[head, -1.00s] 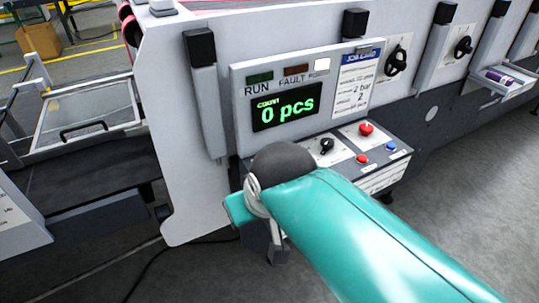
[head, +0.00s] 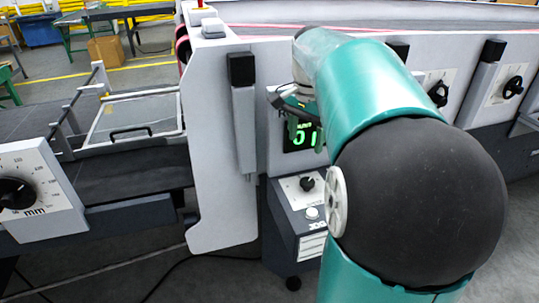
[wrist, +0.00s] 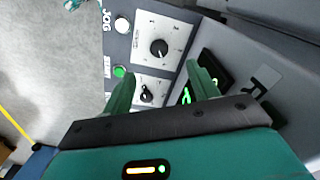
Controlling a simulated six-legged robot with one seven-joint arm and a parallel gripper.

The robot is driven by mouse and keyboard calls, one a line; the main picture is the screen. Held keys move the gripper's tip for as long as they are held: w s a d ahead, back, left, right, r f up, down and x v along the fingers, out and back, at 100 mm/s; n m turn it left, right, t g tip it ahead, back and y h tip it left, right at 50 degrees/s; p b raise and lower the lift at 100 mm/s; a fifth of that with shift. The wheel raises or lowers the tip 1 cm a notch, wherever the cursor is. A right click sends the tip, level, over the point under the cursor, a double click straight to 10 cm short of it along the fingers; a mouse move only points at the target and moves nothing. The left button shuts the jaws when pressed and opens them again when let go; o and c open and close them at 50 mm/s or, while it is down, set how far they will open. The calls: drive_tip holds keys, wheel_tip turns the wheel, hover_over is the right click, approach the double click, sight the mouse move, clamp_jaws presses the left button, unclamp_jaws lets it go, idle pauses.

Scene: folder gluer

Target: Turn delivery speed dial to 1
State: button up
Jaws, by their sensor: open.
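My gripper (wrist: 161,75) is open and empty, its two green fingers apart. In the head view my gripper (head: 304,118) is in front of the display, partly hidden by my arm. The wrist view shows two black dials on the console. The dial with a ring of marks (wrist: 159,47) appears just beyond the fingertips; a smaller black knob (wrist: 147,94) appears between the fingers. Neither is seen to be touched. The marked dial also appears in the head view (head: 307,183). The labels are too small to tell which is delivery speed.
A white JOG button (wrist: 121,25) and a green button (wrist: 119,71) sit beside the dials. The green-digit display (head: 301,137) stands behind the console. A large mm dial (head: 16,193) is at the far left. My arm hides the console's right side.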

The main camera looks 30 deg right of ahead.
sight(307, 181)
drive_tip(key=shift+m, duration=0.5)
drive_tip(key=f, duration=0.4)
drive_tip(key=d+f, duration=0.1)
drive_tip(key=f, duration=0.4)
drive_tip(key=d+f, duration=0.1)
drive_tip(key=f, duration=0.4)
drive_tip(key=shift+r, duration=0.1)
drive_tip(key=c, duration=1)
